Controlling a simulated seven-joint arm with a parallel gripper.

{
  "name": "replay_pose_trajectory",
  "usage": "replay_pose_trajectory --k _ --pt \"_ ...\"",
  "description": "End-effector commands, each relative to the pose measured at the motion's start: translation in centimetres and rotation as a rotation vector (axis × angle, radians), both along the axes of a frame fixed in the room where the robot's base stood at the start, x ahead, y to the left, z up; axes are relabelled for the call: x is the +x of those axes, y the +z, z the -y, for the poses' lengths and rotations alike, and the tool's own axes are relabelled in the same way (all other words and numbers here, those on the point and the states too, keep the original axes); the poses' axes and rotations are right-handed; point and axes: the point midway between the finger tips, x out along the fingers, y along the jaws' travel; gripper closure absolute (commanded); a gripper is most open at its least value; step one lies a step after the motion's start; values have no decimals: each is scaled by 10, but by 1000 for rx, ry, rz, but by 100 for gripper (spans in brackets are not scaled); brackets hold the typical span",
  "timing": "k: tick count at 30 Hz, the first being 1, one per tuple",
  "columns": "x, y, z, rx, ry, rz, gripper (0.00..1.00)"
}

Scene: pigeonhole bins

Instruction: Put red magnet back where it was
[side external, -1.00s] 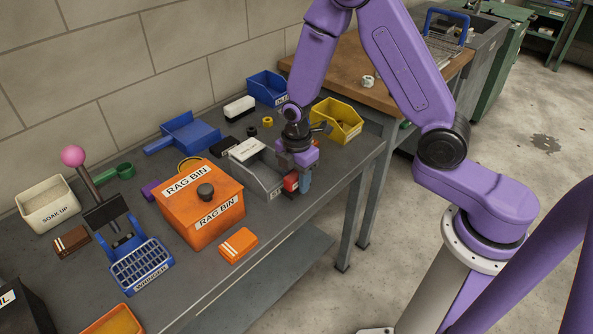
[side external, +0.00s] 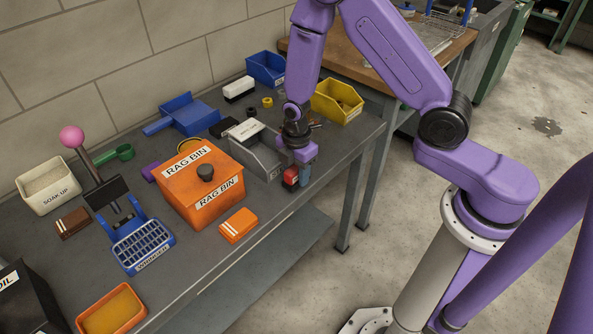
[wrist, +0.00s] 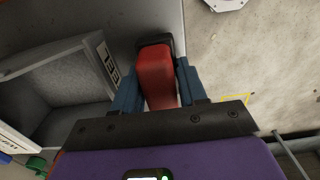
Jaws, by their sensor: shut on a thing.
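The red magnet (side external: 291,177) is a red block with a dark end. In the wrist view the red magnet (wrist: 157,78) sits between the two blue fingers of my gripper (wrist: 158,85), which is shut on it. In the side external view my gripper (side external: 297,178) points down near the bench's front edge, to the right of a grey open bin (side external: 268,164). The wrist view shows this grey bin (wrist: 62,75) on the left, apart from the magnet, with a partly readable label on its edge. I cannot tell whether the magnet touches the bench.
An orange rag bin (side external: 200,192) stands left of the grey bin, with an orange block (side external: 239,225) in front. A yellow bin (side external: 338,102) and a blue bin (side external: 265,68) stand behind. The bench's front edge is close, with bare floor (wrist: 240,50) beyond.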

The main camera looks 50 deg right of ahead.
Motion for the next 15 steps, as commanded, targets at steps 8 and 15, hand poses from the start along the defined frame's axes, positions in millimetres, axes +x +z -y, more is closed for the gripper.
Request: replay_pose_trajectory --k 8,15 --pt "0 -3 0 0 0 0 100" --pt "0 -6 0 0 0 0 100"
